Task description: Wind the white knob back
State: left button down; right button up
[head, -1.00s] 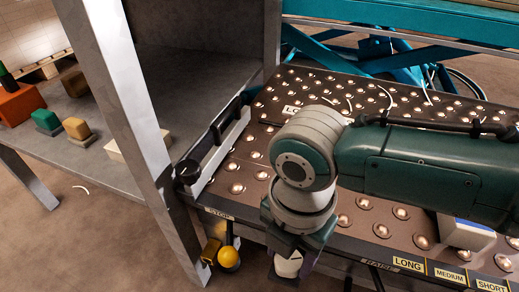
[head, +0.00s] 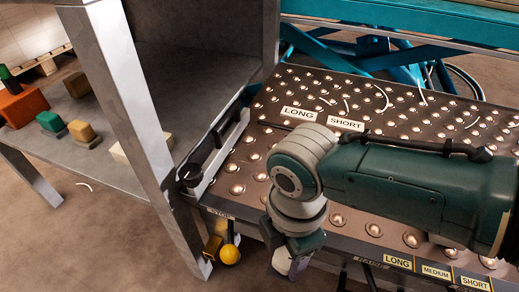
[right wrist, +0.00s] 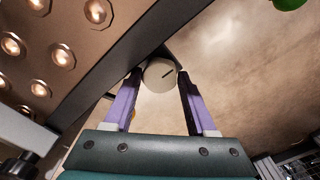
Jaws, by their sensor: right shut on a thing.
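The white knob (head: 281,262) sits at the front edge of the ball-studded table, below the rail, partly hidden by my right gripper (head: 290,254). In the right wrist view the knob (right wrist: 160,76) is a round off-white cap with a dark mark on its face. It lies between the two purple-sided fingers of my right gripper (right wrist: 161,88), which are shut on it. My left gripper is not in view.
A yellow ball knob (head: 229,255) hangs under the STOP label, left of my gripper. A grey shelf post (head: 135,130) stands further left; coloured blocks lie on the shelf (head: 95,150). Labels LONG, MEDIUM and SHORT (head: 436,272) line the table's front rail.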

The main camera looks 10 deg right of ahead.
jog(key=o, duration=1.1)
jog(key=shift+o, duration=1.4)
jog(key=shift+s, duration=0.15)
jog(key=shift+r, duration=0.1)
